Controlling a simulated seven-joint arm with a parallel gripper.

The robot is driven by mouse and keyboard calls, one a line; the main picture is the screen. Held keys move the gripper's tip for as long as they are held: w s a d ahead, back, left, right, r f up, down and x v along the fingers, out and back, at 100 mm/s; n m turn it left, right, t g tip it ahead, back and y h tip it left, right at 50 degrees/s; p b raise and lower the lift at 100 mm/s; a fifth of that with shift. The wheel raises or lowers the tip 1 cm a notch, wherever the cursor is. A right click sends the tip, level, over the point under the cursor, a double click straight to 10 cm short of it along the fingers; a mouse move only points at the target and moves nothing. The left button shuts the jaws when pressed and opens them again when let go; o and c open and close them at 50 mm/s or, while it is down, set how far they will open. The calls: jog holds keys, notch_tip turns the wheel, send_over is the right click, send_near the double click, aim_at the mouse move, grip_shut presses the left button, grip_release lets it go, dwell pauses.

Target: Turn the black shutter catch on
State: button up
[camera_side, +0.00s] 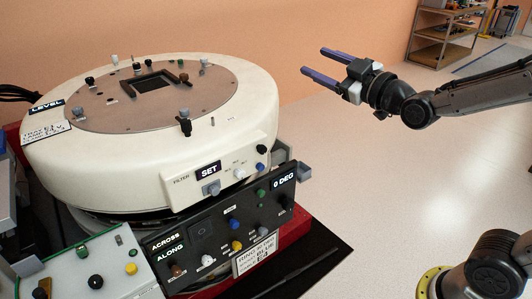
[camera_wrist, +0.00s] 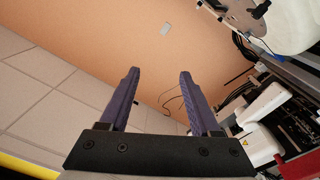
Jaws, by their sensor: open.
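A round cream machine head (camera_side: 60,165) with a brown-grey top plate (camera_side: 215,90) stands at the left in the side view. Several small knobs and catches sit on that plate. A black upright catch (camera_side: 185,122) stands at its front edge, and another black knob (camera_side: 89,81) is at its left. No label tells which one is the shutter catch. My gripper (camera_side: 313,60) is open and empty, in the air to the right of the head and well apart from it. In the wrist view its two purple-blue fingers (camera_wrist: 159,72) point at the bare wall, with nothing between them.
A black control panel (camera_side: 215,250) with coloured knobs is below the head, with a pale box (camera_side: 105,262) at its left. A SET panel (camera_side: 210,172) is on the head's front. A shelf (camera_side: 440,40) stands far back.

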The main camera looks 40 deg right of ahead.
aim_at(265, 152)
jog(key=w+f+n+t, duration=0.2)
jog(key=w+f, duration=0.4)
jog(key=f, duration=0.7)
jog(key=s+a+f+n+g, duration=0.1)
jog(key=s+f, duration=0.1)
jog(key=f, duration=0.7)
jog(key=s+a+f+g, duration=0.1)
jog(key=f+g, duration=0.1)
jog(key=f, duration=0.7)
jog(key=w, duration=1.3)
jog(key=shift+w+d+f, duration=0.15)
jog(key=shift+w+d, duration=0.05)
grip_shut()
